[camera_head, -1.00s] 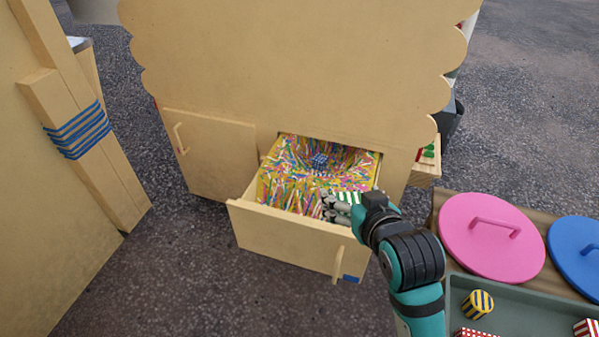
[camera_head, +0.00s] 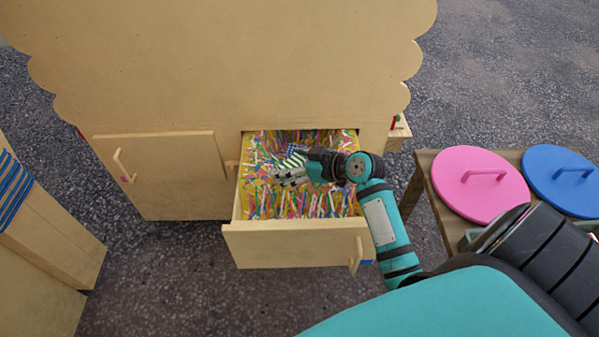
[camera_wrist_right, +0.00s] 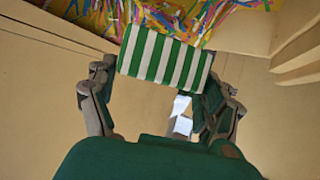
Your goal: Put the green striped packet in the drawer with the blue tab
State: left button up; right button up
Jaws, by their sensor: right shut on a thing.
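The green and white striped packet (camera_head: 292,158) is held in my right gripper (camera_head: 291,177). In the right wrist view the packet (camera_wrist_right: 165,57) lies crosswise between the two fingers, which are shut on it. The drawer with the blue tab (camera_head: 290,246) is pulled open; its tab (camera_head: 367,262) is at the right end of the front panel, partly covered by my arm. The gripper and packet are over the open drawer, above its colourful streaked inside. I cannot tell how high they are above its floor. My left gripper is not in view.
A closed cupboard door (camera_head: 165,176) is left of the drawer, below the tall wooden panel (camera_head: 220,65). At right, a pink lid (camera_head: 478,190) and a blue lid (camera_head: 565,178) lie on a wooden table. A wooden post (camera_head: 45,235) stands at left.

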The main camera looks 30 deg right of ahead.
notch_tip(320, 180, down, 3)
jog(key=shift+w+d+f+b, duration=0.1)
jog(key=shift+f+b, duration=0.1)
jog(key=shift+b, duration=0.35)
notch_tip(320, 180, down, 3)
jog(key=shift+b, duration=0.4)
notch_tip(320, 180, down, 3)
jog(key=shift+f+b, duration=0.1)
jog(key=shift+b, duration=0.45)
jog(key=shift+f, duration=0.2)
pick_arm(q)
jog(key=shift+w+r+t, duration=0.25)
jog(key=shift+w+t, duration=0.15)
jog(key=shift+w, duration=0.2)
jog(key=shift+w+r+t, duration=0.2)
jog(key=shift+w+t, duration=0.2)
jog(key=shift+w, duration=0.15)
pick_arm(e)
jog(key=shift+r, duration=0.1)
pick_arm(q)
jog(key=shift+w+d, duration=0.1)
